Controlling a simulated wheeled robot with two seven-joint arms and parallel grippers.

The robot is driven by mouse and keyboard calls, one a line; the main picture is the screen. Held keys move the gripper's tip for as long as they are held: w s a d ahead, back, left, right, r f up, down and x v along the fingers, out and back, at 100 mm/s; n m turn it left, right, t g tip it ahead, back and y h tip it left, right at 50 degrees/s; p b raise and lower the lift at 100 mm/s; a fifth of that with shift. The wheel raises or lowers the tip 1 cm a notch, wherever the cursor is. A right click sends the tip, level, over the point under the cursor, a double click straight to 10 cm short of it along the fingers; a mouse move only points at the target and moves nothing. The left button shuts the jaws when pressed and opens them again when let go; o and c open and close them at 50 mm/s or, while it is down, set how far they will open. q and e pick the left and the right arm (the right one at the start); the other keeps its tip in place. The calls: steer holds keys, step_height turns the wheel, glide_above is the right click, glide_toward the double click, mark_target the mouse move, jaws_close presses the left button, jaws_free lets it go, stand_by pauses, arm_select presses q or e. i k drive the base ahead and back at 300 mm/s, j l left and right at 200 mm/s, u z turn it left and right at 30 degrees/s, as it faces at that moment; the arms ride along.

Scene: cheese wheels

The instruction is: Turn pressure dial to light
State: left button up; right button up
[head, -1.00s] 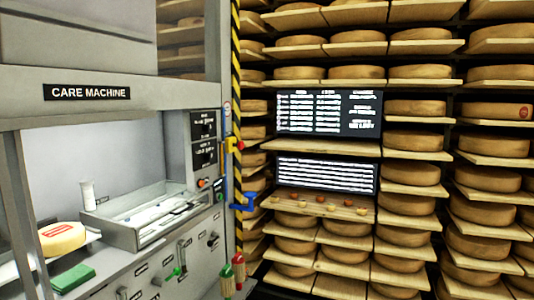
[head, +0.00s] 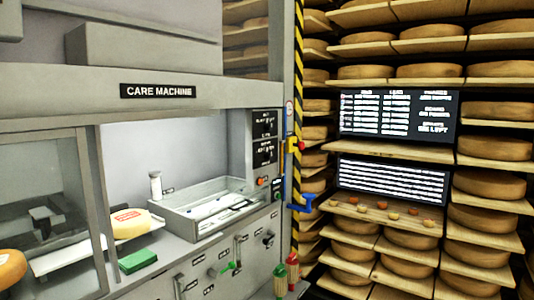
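The care machine's sloped front panel (head: 215,255) carries several small controls with dark labels too small to read. A dark knob (head: 268,241) sits near its right end. A green-handled control (head: 229,267) is left of it, and another dark knob (head: 181,289) is lower left, near the picture's bottom edge. I cannot tell which one is the pressure dial or what its setting is. Neither of my grippers shows in the head view.
A grey tray (head: 190,232) with tools sits on the machine's counter. A cheese wheel (head: 131,223) and a green block (head: 138,261) lie left of it. A striped post (head: 297,120) and red and green bottle-like items (head: 280,276) stand at the right end. Cheese shelves fill the right.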

mark_target(268, 156)
steer(key=i+l+u, duration=0.3)
steer(key=i+l, duration=0.15)
steer(key=i, duration=0.15)
steer(key=i+l+u, duration=0.35)
steer(key=i+l, duration=0.15)
steer(key=l, duration=0.1)
